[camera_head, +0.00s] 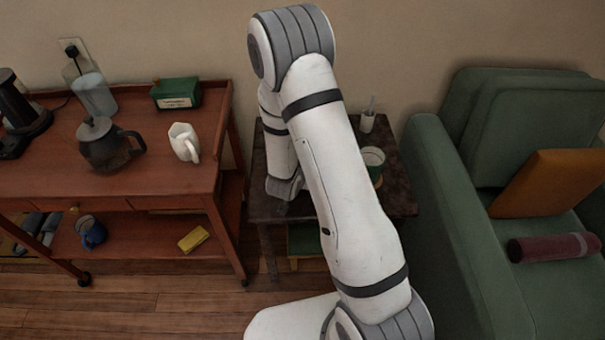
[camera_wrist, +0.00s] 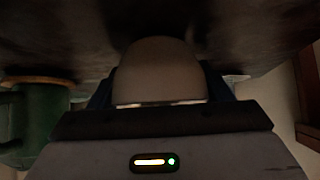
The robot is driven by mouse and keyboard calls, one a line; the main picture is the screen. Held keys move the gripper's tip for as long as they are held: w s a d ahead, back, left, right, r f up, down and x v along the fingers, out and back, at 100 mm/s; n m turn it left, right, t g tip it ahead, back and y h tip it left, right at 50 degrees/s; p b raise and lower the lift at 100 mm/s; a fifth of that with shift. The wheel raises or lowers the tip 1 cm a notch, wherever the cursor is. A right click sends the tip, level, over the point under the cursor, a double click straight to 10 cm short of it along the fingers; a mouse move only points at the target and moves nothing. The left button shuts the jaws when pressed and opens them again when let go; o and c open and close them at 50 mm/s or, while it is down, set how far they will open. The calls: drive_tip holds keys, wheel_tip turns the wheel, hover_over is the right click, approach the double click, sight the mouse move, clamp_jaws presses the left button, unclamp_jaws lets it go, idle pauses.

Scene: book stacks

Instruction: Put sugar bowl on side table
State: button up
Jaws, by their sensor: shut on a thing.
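In the wrist view my gripper (camera_wrist: 158,98) is shut on a pale, rounded thing, which I take to be the sugar bowl (camera_wrist: 158,65). Only its smooth side shows, and its lid or handles cannot be made out. The side table's dark top (camera_wrist: 60,45) is close by it; I cannot tell whether the bowl touches it. In the head view the dark side table (camera_head: 398,187) stands between the cart and the armchair. My arm crosses in front of it and hides the bowl and most of the gripper.
A green-and-white mug (camera_head: 373,157) and a small white container (camera_head: 367,123) stand on the side table's right part. The wooden cart (camera_head: 150,183) at left bears a coffee pot (camera_head: 106,147), a white jug (camera_head: 184,143) and a green box (camera_head: 176,93). A green armchair (camera_head: 452,215) borders the right.

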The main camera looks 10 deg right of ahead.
drive_tip(key=shift+f, duration=0.2)
drive_tip(key=o, duration=1.1)
drive_tip(key=shift+r, duration=0.1)
